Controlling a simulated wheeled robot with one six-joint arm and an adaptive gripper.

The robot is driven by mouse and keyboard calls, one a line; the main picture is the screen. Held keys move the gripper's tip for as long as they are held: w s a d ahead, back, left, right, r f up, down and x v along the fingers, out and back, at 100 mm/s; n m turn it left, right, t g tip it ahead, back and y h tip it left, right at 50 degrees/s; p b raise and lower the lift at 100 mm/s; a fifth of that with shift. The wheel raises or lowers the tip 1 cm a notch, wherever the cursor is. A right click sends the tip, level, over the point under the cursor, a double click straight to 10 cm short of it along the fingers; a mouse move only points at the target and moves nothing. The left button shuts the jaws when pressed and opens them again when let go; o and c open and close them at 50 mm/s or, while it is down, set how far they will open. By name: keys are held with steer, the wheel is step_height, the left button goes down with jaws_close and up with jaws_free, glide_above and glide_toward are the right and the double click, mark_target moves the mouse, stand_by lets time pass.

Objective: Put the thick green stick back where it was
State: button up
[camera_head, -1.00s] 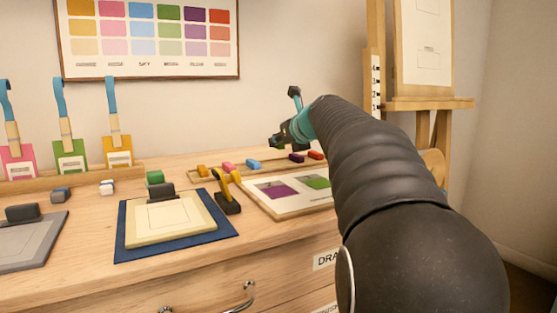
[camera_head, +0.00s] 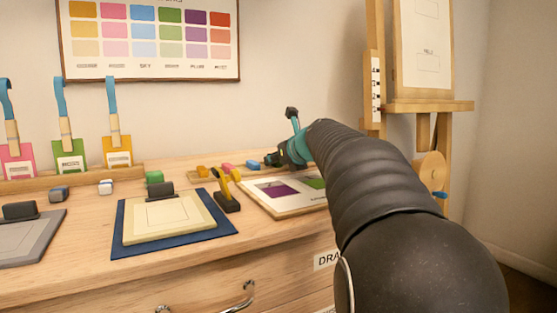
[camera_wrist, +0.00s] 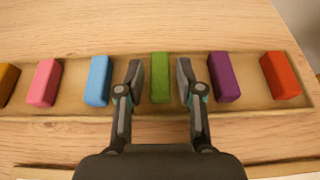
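The thick green stick (camera_wrist: 160,78) lies in the shallow wooden tray (camera_wrist: 62,112), between the blue stick (camera_wrist: 98,80) and the purple stick (camera_wrist: 224,77). My gripper (camera_wrist: 159,70) is open, with one finger on each side of the green stick and a visible gap on both sides. In the head view, my gripper (camera_head: 274,158) is low over the back of the table at the tray, and it hides the green stick there.
The tray also holds orange (camera_wrist: 8,83), pink (camera_wrist: 44,83) and red (camera_wrist: 281,75) sticks. A board with purple and green patches (camera_head: 268,207) lies in front of it. A small green block (camera_head: 154,177) and a yellow-black tool (camera_head: 226,194) stand to the left.

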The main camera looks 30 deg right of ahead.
steer(key=shift+r, duration=0.15)
steer(key=shift+s+r, duration=0.1)
steer(key=shift+s, duration=0.15)
steer(key=p+v, duration=0.1)
steer(key=v, duration=1)
steer(key=shift+s+r, duration=0.1)
steer(key=shift+s, duration=0.1)
